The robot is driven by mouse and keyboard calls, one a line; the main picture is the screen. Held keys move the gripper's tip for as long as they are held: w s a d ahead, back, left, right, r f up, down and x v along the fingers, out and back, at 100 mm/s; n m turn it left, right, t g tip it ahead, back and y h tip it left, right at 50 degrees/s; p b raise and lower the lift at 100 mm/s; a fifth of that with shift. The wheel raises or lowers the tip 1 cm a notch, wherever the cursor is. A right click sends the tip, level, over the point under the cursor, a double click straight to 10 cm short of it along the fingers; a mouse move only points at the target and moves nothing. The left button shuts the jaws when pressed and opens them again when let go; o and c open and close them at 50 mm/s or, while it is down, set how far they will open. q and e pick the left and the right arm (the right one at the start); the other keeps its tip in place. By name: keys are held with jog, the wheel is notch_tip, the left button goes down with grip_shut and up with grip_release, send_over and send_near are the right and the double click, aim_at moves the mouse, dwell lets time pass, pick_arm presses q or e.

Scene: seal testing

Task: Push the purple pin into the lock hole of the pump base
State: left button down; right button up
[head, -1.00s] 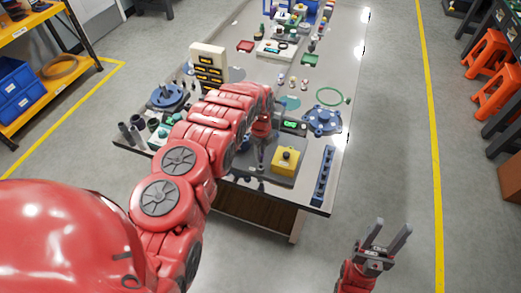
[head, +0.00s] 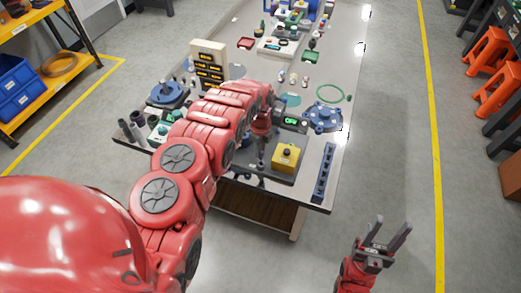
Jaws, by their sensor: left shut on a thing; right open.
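My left gripper (head: 261,158) is at the front part of the table, pointing down just left of a yellow block with a dark knob on top (head: 286,156). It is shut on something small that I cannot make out. I cannot pick out the purple pin or the lock hole; the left arm and gripper cover part of this area. A grey plate (head: 284,176) lies under the yellow block; I cannot tell whether it is the pump base. My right gripper (head: 387,233) is open and empty, off the table over the floor at the lower right.
A blue flanged part (head: 323,117) and a small device with a green display (head: 293,122) stand behind the yellow block. A long blue bar with holes (head: 325,172) lies along the right edge. A cream rack (head: 209,64) stands at the left. The floor right of the table is clear.

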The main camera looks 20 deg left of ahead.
pick_arm(q)
jog(key=shift+f, duration=0.15)
jog(key=shift+f+b, duration=0.75)
jog(key=shift+f, duration=0.3)
jog(key=shift+f+b, duration=0.5)
jog(key=shift+f, duration=0.15)
jog(key=shift+f+b, duration=0.8)
jog(key=shift+f, duration=0.25)
dwell(0.9)
jog(key=c, duration=0.6)
grip_release()
jog(key=shift+r, duration=0.1)
jog(key=shift+c, duration=0.2)
notch_tip(320, 180, up, 9)
jog(key=p, duration=0.6)
